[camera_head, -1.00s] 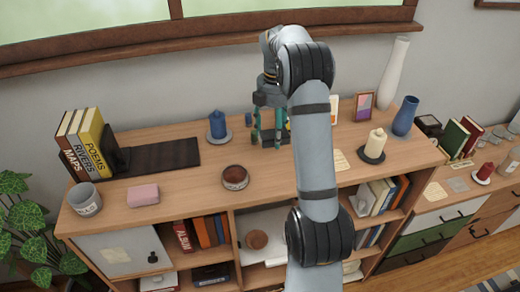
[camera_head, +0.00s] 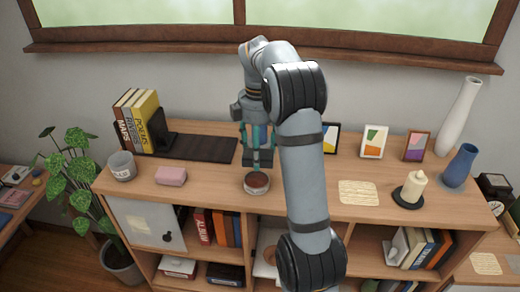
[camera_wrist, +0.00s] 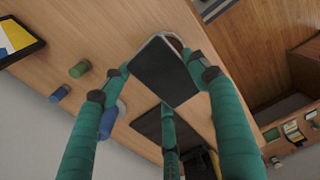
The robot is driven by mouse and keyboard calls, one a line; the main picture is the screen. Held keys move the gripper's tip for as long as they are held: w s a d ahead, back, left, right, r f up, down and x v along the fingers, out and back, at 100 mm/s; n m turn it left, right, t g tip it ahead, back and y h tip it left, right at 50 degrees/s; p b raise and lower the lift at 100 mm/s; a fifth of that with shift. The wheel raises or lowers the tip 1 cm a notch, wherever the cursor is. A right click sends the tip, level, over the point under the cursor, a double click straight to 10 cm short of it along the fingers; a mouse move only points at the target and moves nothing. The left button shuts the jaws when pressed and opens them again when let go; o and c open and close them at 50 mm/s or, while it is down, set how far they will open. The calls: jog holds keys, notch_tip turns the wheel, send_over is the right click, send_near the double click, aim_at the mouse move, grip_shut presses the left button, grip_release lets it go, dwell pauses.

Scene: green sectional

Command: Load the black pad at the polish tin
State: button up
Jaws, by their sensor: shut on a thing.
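My gripper (camera_wrist: 166,82) is shut on the black pad (camera_wrist: 165,72), a flat dark square held between its green fingers. In the head view my gripper (camera_head: 257,160) is just behind and above the polish tin (camera_head: 257,189), a round tin with a reddish-brown top, standing on the shelf top. In the wrist view the pad hides most of the tin; a reddish-brown edge of the tin (camera_wrist: 176,42) shows past the pad's far corner. I cannot tell whether the pad touches the tin.
A pink block (camera_head: 171,176) and grey cup (camera_head: 122,166) stand left of the tin. A tan card (camera_head: 358,193), cream candle (camera_head: 411,190) and blue vase (camera_head: 460,166) are to the right.

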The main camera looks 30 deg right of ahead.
aim_at(257, 177)
jog(key=shift+w+a+f, duration=0.4)
jog(key=shift+s+d+f+b, duration=0.35)
jog(key=shift+f+b, duration=0.15)
jog(key=shift+b, duration=0.4)
jog(key=f+b, duration=0.1)
jog(key=b, duration=0.1)
jog(key=f+b, duration=0.1)
jog(key=f, duration=0.1)
jog(key=shift+w+a+f+b, duration=0.15)
jog(key=shift+w+f+b, duration=0.05)
jog(key=shift+f+b, duration=0.15)
jog(key=shift+s+f+b, duration=0.15)
jog(key=shift+f+b, duration=0.2)
jog(key=shift+b, duration=0.15)
jog(key=shift+f, duration=0.55)
dwell(0.6)
jog(key=shift+r, duration=0.15)
notch_tip(257, 177, up, 7)
jog(key=p, duration=0.7)
